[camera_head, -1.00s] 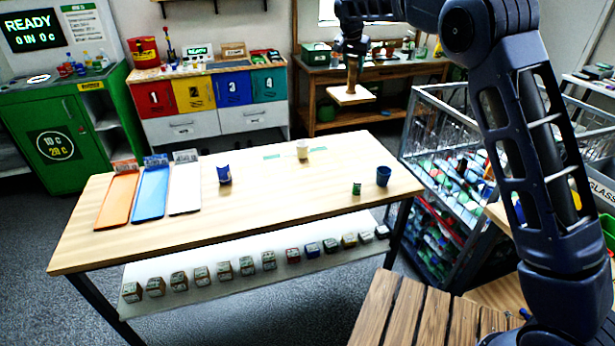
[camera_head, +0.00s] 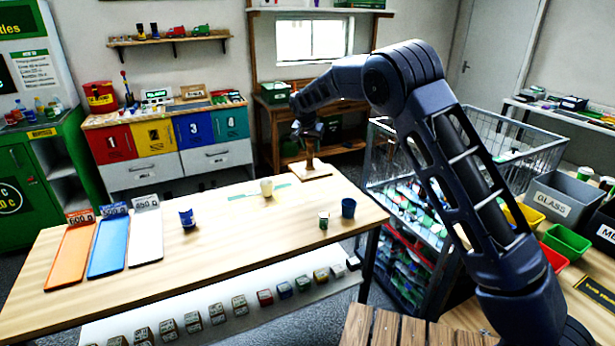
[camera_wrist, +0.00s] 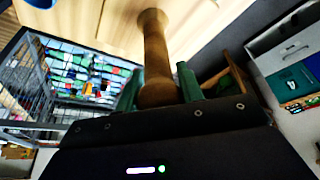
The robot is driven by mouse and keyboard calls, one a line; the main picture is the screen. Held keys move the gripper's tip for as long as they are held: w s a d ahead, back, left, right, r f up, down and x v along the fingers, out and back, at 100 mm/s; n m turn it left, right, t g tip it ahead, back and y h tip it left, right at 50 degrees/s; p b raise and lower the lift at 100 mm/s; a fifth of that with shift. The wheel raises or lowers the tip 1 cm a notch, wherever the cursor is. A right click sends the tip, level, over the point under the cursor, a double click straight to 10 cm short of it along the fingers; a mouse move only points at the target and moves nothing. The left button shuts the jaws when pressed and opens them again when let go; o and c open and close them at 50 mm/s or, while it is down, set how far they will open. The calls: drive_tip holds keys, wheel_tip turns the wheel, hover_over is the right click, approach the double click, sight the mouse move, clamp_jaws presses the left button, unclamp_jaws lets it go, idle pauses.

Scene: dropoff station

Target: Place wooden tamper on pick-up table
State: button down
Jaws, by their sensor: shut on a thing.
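In the wrist view the tamper's brown handle (camera_wrist: 156,50) stands between the green fingers of my gripper (camera_wrist: 160,88). The pick-up table (camera_head: 240,222) has a pale wood top. In the head view the tamper's base shows at the table's far right edge; I cannot tell whether it touches the top or hangs just above it.
A cream cup (camera_head: 266,188), a blue cup (camera_head: 348,208), a small green-and-white cup (camera_head: 323,221) and a dark blue cup (camera_head: 187,218) stand on the table. Orange (camera_head: 70,256), blue and white trays lie at left. A wire cage (camera_head: 400,190) stands right. The table's middle is clear.

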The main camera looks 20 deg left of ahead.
sight(310, 172)
wheel_tip(310, 172, down, 12)
drive_tip(key=shift+f, duration=0.1)
idle(0.5)
drive_tip(key=c, duration=0.9)
unclamp_jaws()
drive_tip(key=shift+f, duration=0.1)
drive_tip(key=v, duration=1.2)
drive_tip(key=shift+w, duration=0.1)
